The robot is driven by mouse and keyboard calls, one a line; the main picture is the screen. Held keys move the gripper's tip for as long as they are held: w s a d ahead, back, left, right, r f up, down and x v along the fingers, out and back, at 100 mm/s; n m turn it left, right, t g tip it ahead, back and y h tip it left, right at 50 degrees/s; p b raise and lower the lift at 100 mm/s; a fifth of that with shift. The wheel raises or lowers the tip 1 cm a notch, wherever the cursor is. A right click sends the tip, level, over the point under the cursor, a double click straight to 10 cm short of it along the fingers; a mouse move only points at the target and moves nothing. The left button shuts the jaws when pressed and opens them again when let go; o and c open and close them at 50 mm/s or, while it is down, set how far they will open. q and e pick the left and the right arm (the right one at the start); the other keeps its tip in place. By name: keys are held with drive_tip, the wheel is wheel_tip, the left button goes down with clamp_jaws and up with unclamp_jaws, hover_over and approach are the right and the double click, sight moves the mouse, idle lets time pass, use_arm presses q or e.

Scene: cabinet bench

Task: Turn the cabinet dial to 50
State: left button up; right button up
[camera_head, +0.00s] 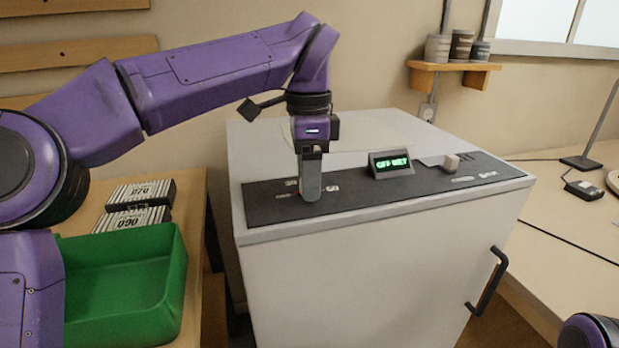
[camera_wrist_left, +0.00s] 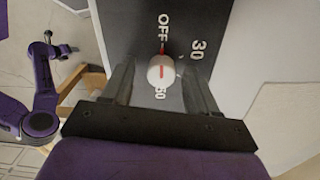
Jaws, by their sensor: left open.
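The cabinet dial (camera_wrist_left: 161,69) is a small white round knob with a red line on its face. In the left wrist view, a red mark lies between it and the label OFF, with 30 to the right and what looks like 50 just below the knob. My left gripper (camera_head: 311,182) points down at the left part of the dark panel (camera_head: 375,187) on the cabinet (camera_head: 350,285). It hides most of the dial in the head view. Its fingers are open, one on each side of the dial; contact is not clear. My right gripper is not seen.
A green-lit display (camera_head: 391,163) and a pale knob (camera_head: 451,162) sit on the panel to the right. A black handle (camera_head: 487,282) is on the cabinet's front. A green bin (camera_head: 120,285) and striped boxes (camera_head: 141,193) stand at left.

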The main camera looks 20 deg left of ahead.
use_arm(q)
drive_tip(key=shift+w, duration=0.1)
drive_tip(key=c, duration=1)
drive_tip(key=shift+c, duration=0.2)
